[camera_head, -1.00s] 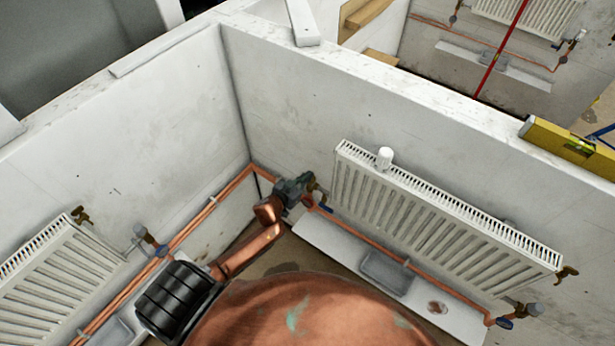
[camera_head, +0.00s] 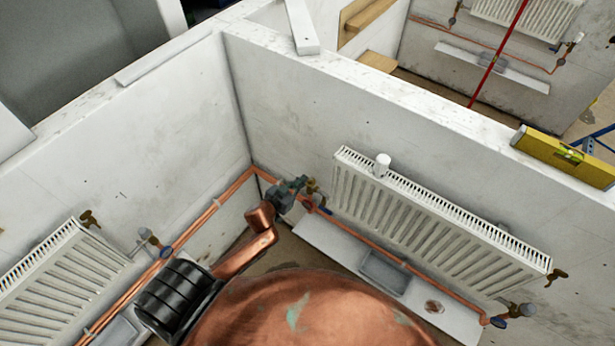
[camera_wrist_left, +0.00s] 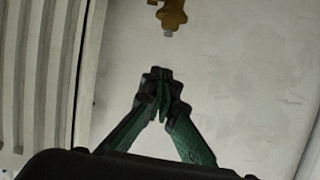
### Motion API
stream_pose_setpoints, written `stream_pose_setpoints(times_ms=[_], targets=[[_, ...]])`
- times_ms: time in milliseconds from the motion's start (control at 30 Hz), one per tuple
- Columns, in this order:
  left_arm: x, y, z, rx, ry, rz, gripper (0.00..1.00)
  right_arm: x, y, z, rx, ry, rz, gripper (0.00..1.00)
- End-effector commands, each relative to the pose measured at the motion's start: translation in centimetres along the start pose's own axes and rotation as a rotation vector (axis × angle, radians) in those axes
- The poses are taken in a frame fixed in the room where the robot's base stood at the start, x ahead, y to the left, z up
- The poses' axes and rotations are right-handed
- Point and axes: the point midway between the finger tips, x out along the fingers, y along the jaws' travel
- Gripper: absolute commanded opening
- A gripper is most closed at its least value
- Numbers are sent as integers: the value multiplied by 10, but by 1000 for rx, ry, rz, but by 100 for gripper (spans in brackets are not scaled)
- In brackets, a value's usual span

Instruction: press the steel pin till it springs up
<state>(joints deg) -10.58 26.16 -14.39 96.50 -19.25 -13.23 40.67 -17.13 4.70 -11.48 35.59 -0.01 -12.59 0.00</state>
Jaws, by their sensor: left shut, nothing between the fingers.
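The steel pin (camera_wrist_left: 168,34) is a small grey tip on the end of a brass valve (camera_wrist_left: 171,14) at the top middle of the left wrist view. My left gripper (camera_wrist_left: 158,75) has green fingers closed together with nothing between them. It is below the pin in that view, with a clear gap between. In the head view my left gripper (camera_head: 301,183) is at the left end of the right-hand white radiator (camera_head: 430,220), close to a brass valve (camera_head: 313,188) there. The pin is too small to make out in the head view. My right gripper is not in view.
A white cap (camera_head: 382,165) stands on the radiator's top edge. Copper pipe (camera_head: 355,237) runs along the wall below, over a ledge with a grey tray (camera_head: 384,272). Another radiator (camera_head: 52,270) is at left. A yellow level (camera_head: 565,157) lies on the wall top.

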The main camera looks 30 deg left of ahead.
Motion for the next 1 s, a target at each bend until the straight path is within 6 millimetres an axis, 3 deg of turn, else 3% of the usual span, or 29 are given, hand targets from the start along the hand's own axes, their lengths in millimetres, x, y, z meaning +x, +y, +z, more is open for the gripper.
stream_pose_setpoints(times_ms=[100,300,1000], targets=[[-23,0,0,-1,1,1,0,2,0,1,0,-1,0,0],[-44,0,-2,1,3,1,0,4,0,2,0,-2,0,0],[-48,0,-4,1,5,1,0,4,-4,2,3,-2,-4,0]])
